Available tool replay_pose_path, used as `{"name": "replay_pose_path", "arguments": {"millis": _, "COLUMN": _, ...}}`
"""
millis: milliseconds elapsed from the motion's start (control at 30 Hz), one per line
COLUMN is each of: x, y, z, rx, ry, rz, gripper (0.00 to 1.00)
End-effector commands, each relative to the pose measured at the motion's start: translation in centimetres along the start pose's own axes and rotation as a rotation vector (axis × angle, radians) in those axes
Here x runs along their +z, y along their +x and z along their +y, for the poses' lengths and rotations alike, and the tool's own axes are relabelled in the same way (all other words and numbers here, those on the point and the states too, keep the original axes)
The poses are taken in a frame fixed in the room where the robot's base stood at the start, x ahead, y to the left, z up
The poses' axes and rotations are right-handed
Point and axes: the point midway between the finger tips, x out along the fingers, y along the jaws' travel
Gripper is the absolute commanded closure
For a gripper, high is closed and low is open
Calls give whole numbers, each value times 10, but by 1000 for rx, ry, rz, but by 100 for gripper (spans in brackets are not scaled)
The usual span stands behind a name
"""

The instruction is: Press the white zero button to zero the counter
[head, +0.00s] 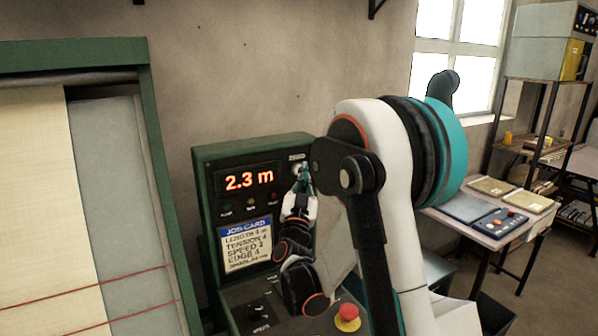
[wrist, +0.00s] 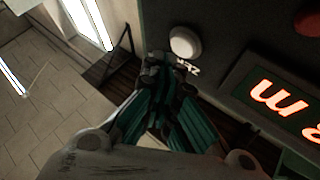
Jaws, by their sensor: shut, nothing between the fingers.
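The counter display (head: 249,180) on the green control box reads "2.3 m" in glowing red-orange digits. It also shows, rotated and cut off, in the wrist view (wrist: 290,105). The round white button (wrist: 184,41) stands out from the dark panel beside a small white label. In the head view my gripper (head: 304,174) is at the panel's upper right, over the button's area and partly hiding it. In the wrist view my gripper (wrist: 167,78) is shut and empty, its fingertips close to the button. I cannot tell whether they touch it.
A job card (head: 246,243) is fixed below the display. A red emergency knob (head: 347,317) sits on the lower console (head: 240,296). A green-framed machine with pale cloth (head: 35,200) stands at left. A table with a control pad (head: 503,222) stands at right.

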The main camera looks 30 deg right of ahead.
Motion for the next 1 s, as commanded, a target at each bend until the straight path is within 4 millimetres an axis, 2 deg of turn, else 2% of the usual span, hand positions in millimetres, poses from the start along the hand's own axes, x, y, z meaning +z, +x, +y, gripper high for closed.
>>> {"name": "replay_pose_path", "arguments": {"millis": 1000, "x": 6, "y": 8, "z": -6, "rx": 0, "ry": 0, "rz": 0, "gripper": 100}}
